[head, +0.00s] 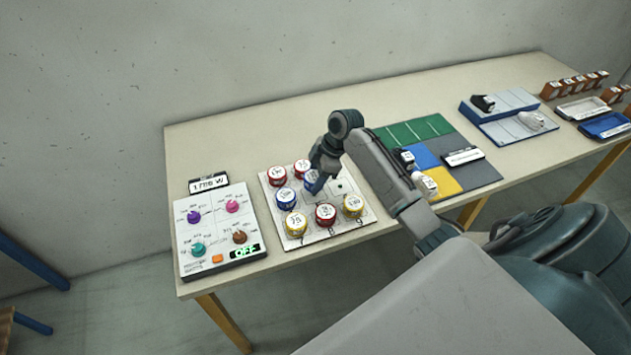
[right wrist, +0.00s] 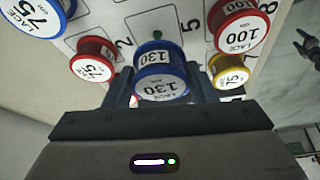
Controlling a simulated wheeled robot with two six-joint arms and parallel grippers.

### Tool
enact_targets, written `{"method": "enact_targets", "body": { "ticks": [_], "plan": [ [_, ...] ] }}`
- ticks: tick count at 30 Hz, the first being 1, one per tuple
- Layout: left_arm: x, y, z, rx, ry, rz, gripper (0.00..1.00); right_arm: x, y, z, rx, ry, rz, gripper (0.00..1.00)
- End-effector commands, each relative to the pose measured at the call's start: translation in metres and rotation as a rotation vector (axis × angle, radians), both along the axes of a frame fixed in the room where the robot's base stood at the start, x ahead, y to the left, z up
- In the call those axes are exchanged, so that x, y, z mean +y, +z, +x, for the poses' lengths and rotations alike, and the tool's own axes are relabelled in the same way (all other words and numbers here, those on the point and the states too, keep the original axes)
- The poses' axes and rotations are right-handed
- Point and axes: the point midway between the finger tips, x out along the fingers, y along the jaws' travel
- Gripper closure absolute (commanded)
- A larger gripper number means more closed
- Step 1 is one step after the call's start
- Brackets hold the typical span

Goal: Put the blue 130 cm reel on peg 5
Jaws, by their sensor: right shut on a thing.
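The blue 130 reel (right wrist: 161,75) is between the fingers of my right gripper (right wrist: 161,88), which is shut on it. In the head view the blue 130 reel (head: 311,184) is over the middle of the peg board (head: 345,224), partly hidden by my right gripper (head: 317,180). In the right wrist view a green peg tip (right wrist: 157,36) shows just beyond the reel, beside the printed 5 (right wrist: 190,25). I cannot tell how high the reel is above the board. My left gripper is not in view.
Close around the held reel are a red 75 reel (right wrist: 95,58), a yellow 75 reel (right wrist: 231,70) and a red 100 reel (right wrist: 243,28). A blue 75 reel (right wrist: 35,15) is farther off. A dial panel (head: 217,225) stands left of the board, coloured mats (head: 413,134) to its right.

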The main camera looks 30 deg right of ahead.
Motion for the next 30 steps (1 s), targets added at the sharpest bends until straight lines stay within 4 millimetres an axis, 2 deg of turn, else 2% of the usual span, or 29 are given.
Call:
{"method": "enact_targets", "body": {
  "ticks": [6, 10, 28, 29, 30],
  "plan": [
    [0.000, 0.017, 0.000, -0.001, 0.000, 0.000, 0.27, 0.000, -0.021, 0.001, 0.005, -0.001, 0.002, 0.71],
    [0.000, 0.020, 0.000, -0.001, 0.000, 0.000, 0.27, -0.001, -0.034, 0.001, 0.003, 0.000, -0.001, 0.71],
    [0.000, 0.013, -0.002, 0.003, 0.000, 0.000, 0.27, -0.001, -0.047, 0.001, 0.000, 0.000, -0.001, 0.71],
    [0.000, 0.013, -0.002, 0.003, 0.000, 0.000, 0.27, -0.001, -0.046, 0.001, 0.000, 0.000, -0.001, 0.45],
    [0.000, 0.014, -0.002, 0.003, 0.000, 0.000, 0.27, -0.001, -0.046, 0.001, 0.000, 0.000, -0.001, 0.37]
  ]
}}
